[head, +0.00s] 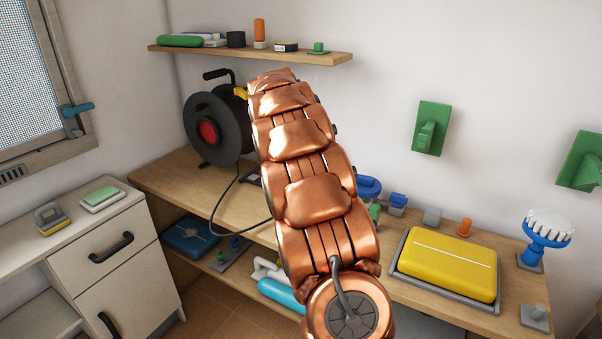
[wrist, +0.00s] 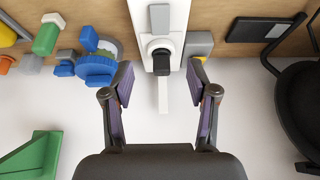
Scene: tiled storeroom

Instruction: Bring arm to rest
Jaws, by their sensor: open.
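My gripper (wrist: 160,95) shows in the wrist view with its two fingers apart and nothing between them. Beyond the fingertips is a white upright device (wrist: 171,20) with a black knob (wrist: 160,62), apart from the fingers as far as I can tell. In the head view my copper-coloured arm (head: 318,200) reaches up and away over the wooden workbench. It hides the middle of the bench, and my gripper is hidden there behind the arm.
The workbench (head: 205,200) carries a black cable reel (head: 218,135) at left and a yellow case (head: 447,265) in a grey tray at right. A wall shelf (head: 330,58) holds small items above. A white drawer cabinet (head: 100,262) stands at left. Green wall holders (head: 431,128) hang at right.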

